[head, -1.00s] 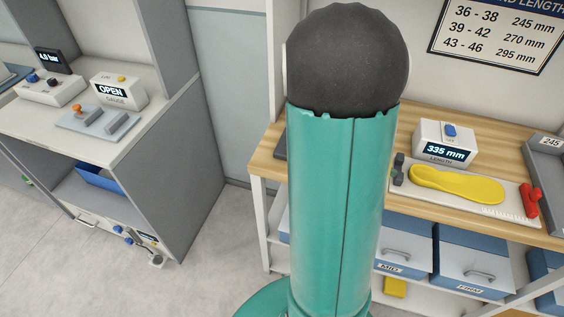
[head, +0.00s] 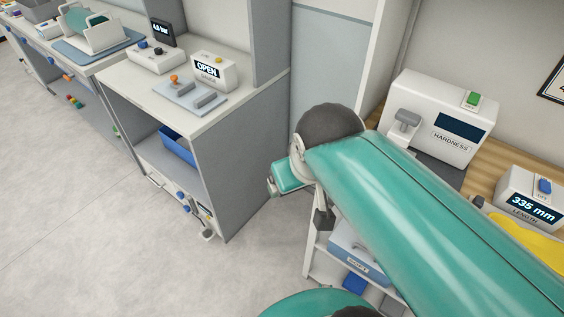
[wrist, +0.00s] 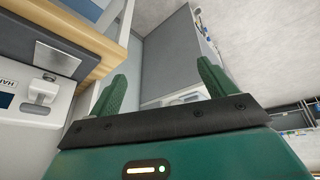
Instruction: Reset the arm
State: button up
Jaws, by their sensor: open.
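My gripper (wrist: 162,69) shows in the wrist view with its two green fingers wide apart and nothing between them. Past the fingers are a grey cabinet side and the pale floor. In the head view my teal arm slants from the lower right up to a dark joint near the middle. The gripper's fingers cannot be made out clearly there.
A hardness tester (head: 440,115) and a length gauge reading 335 mm (head: 530,200) stand on the wooden bench at right. A yellow insole (head: 535,238) lies partly behind my arm. A gauge reading OPEN (head: 208,72) sits on the grey cabinet (head: 240,160).

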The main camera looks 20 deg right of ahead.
jog(key=shift+s+a+r+t+y, duration=0.15)
jog(key=shift+a+r, duration=0.1)
jog(key=shift+a, duration=0.3)
jog(key=shift+w+a+r+t+y, duration=0.1)
jog(key=shift+a+r+t+y, duration=0.1)
jog(key=shift+a, duration=0.35)
